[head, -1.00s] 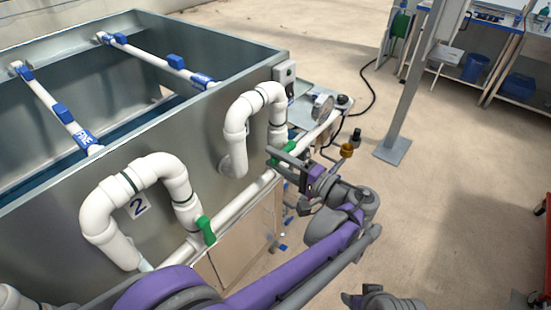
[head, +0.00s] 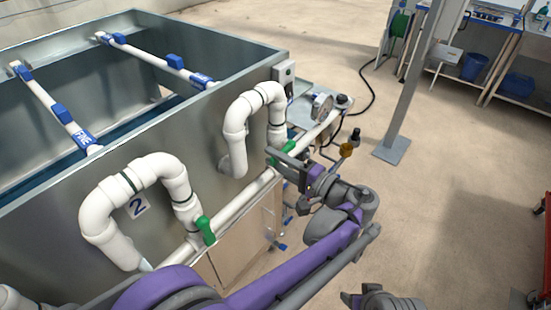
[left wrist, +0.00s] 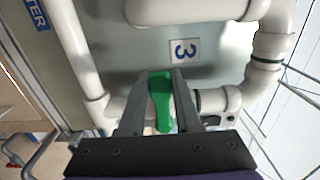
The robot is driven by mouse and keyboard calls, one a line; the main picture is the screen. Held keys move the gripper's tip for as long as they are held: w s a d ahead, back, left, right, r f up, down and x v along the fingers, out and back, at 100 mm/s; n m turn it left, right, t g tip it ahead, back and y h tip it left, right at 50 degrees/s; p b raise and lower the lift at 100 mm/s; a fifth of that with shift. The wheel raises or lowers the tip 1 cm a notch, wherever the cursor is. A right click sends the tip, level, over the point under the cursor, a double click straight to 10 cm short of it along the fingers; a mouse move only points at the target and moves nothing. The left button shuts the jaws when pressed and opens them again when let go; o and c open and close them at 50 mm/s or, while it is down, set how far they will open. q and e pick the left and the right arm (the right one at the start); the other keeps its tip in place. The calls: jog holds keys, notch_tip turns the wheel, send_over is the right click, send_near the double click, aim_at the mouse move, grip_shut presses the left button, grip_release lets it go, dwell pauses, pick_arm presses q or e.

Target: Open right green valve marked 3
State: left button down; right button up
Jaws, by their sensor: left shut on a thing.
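The green valve handle (head: 290,147) is on the white pipe at the far end of the tank wall. In the left wrist view the green handle (left wrist: 161,96) is below a plate marked 3 (left wrist: 184,50). My left gripper (head: 276,156) is at this handle, with one finger on each side of it, shut on it. The gripper's fingers (left wrist: 160,101) cover part of the valve body. What looks like my right gripper (head: 364,299) shows at the bottom edge, partly cut off; its jaws are not clear.
A second green valve handle (head: 206,230) is nearer, beside the pipe loop marked 2 (head: 138,205). White pipe loops (head: 237,130) stand out from the metal tank wall. A grey post (head: 408,95) stands to the right. The floor between is mostly clear.

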dwell(0.7)
pick_arm(q)
jog(key=shift+w+f+n, duration=0.1)
jog(key=shift+f+n, duration=0.4)
jog(key=shift+n, duration=0.4)
jog(key=shift+w+f+n, duration=0.1)
jog(key=shift+f+n, duration=0.4)
jog(key=shift+n, duration=0.4)
jog(key=shift+w+d+f+n+b, duration=0.15)
jog(key=shift+f+n, duration=0.25)
jog(key=shift+n, duration=0.45)
jog(key=shift+w+d+f+n+b, duration=0.15)
jog(key=shift+f+n, duration=0.25)
jog(key=shift+n, duration=0.45)
jog(key=c, duration=0.6)
grip_release()
jog(key=shift+d+f, duration=0.1)
